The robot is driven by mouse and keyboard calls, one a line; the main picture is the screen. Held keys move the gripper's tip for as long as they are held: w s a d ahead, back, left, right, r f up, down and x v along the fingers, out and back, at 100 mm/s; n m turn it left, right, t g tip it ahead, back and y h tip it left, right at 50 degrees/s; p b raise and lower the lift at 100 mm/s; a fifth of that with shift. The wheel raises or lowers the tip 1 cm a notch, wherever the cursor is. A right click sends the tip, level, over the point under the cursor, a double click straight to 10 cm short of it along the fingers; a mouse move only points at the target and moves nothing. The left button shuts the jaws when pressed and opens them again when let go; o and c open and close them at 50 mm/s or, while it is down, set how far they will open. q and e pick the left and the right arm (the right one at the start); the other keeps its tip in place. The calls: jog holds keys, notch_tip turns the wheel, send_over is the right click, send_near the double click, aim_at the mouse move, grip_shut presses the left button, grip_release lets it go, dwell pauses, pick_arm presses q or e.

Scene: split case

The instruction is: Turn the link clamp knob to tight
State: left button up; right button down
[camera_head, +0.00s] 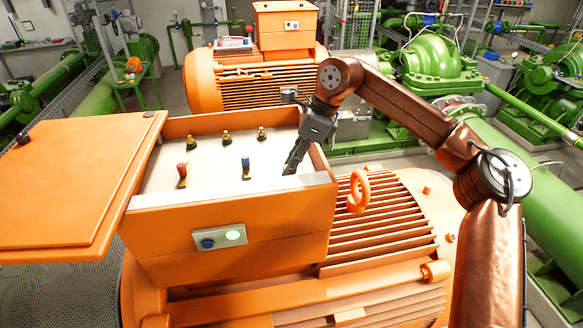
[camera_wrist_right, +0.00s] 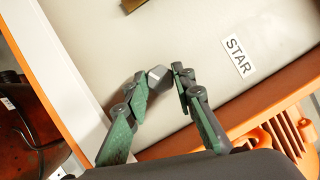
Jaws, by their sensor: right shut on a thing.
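The open orange terminal box (camera_head: 215,235) sits on an orange motor, with a pale panel inside. My right gripper (camera_head: 290,168) reaches down into the box's front right corner. In the right wrist view, the fingers of the right gripper (camera_wrist_right: 165,84) are closed around a small dark grey knob (camera_wrist_right: 157,76) with a lighter face, which I take as the link clamp knob. The fingers cover part of it, and the head view hides it. A "STAR" label (camera_wrist_right: 237,55) is on the panel to the right of the knob. My left gripper is not in view.
A red-topped terminal (camera_head: 182,172), a blue-topped terminal (camera_head: 246,166) and three brass-and-black posts (camera_head: 227,137) stand on the panel. The box's lid (camera_head: 70,185) is open to the left. A lifting ring (camera_head: 358,190) and cooling fins are right of the box.

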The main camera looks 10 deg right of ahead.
jog(key=m+t+b, duration=0.1)
jog(key=m+b, duration=0.1)
jog(key=m+t+h+b, duration=0.1)
jog(key=m, duration=0.2)
jog(key=shift+s+a+r+m+b, duration=0.1)
jog(key=shift+m+b, duration=0.2)
jog(key=shift+b, duration=0.1)
jog(key=m+h+b, duration=0.1)
jog(key=m, duration=0.1)
jog(key=shift+a+m+t, duration=0.1)
jog(key=shift+m+t, duration=0.2)
jog(key=m+h+b, duration=0.1)
jog(key=m, duration=0.2)
jog(key=shift+r+m+b, duration=0.1)
jog(key=shift+m+b, duration=0.2)
jog(key=shift+b, duration=0.1)
jog(key=m+h, duration=0.1)
jog(key=m, duration=0.1)
jog(key=m+h+b, duration=0.1)
jog(key=m, duration=0.2)
jog(key=shift+a+m, duration=0.2)
jog(key=shift+m, duration=0.1)
jog(key=m+h, duration=0.2)
jog(key=m, duration=0.3)
jog(key=c, duration=2)
grip_release()
jog(key=shift+c, duration=0.2)
jog(key=o, duration=0.4)
